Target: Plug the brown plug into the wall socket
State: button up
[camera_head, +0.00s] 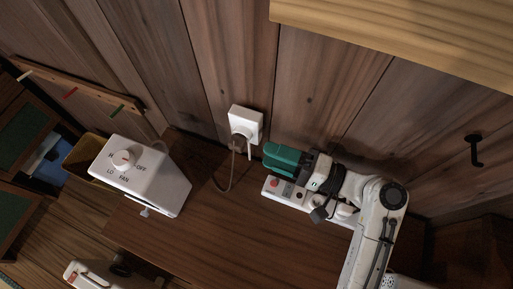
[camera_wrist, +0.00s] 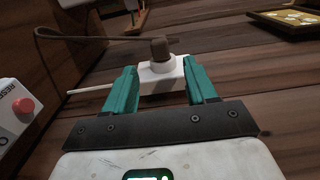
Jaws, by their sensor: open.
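The white wall socket (camera_head: 245,122) is on the plank wall in the head view. It also shows in the wrist view (camera_wrist: 176,80), with a round raised part. The brown plug (camera_wrist: 160,48) sits upright on that round part; its prongs are not visible. Its brown cord (camera_wrist: 95,38) loops off to the left, and in the head view the cord (camera_head: 229,181) hangs below the socket. My gripper (camera_head: 271,157) is just right of the socket in the head view. In the wrist view its teal fingers (camera_wrist: 159,72) are apart on either side of the socket, not touching the plug.
A white heater control box (camera_head: 140,172) stands at left. A wooden shelf (camera_head: 410,35) overhangs at top right; a black hook (camera_head: 474,150) is on the wall.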

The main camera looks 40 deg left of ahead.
jog(key=shift+v, duration=2.05)
